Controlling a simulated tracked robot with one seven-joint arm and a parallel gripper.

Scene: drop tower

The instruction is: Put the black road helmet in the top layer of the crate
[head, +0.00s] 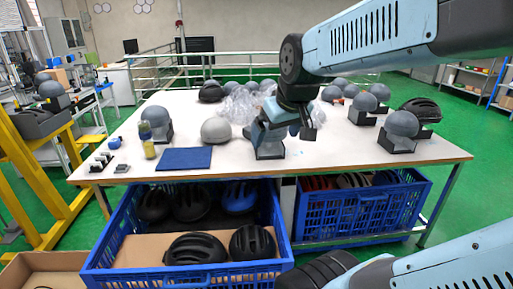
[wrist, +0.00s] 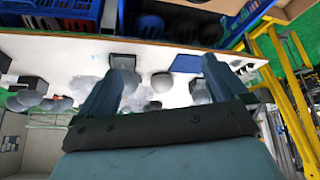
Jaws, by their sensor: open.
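A black vented helmet (head: 423,107) sits at the table's right edge, beside or on a grey headform (head: 402,123). Another black helmet (head: 210,92) lies at the table's back left. I cannot tell which is the road helmet. The open blue crate (head: 187,277) stands in front of the table. Two black helmets, one at front (head: 195,248) and one at right (head: 252,243), rest on its cardboard sheet; black helmets and a blue one (head: 239,196) sit behind. My gripper (wrist: 163,66) is open and empty above the middle of the table, partly hiding a headform stand (head: 270,151).
The white table (head: 330,155) carries several grey headforms, clear plastic wrap (head: 240,105), a grey dome (head: 216,130) and a blue mat (head: 185,158). A second blue crate (head: 360,212) with helmets is under the table at right. A yellow frame (head: 40,185) stands at left.

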